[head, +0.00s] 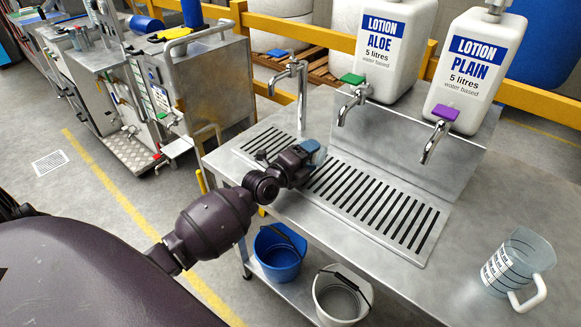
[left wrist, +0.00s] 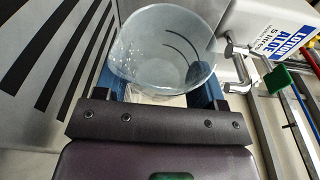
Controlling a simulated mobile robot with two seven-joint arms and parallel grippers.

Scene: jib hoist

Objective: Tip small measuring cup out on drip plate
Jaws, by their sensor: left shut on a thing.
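My left gripper (head: 312,156) reaches over the slotted drip plate (head: 375,208) near its back left part, by the leftmost tap. In the left wrist view its blue fingers (left wrist: 160,92) are shut on the small measuring cup (left wrist: 160,50), a clear cup with dark curved marks. I cannot tell its exact tilt or whether liquid is inside. In the head view the gripper mostly hides the cup. The drip plate's dark slots also show at the left of the left wrist view (left wrist: 62,50). My right gripper is not in view.
Lotion containers labelled ALOE (head: 392,50) and PLAIN (head: 475,70) stand behind the taps (head: 352,103). A large clear measuring jug (head: 515,265) stands at the bench's right. Blue (head: 280,252) and white (head: 342,297) buckets sit on the shelf below. The bench between plate and jug is clear.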

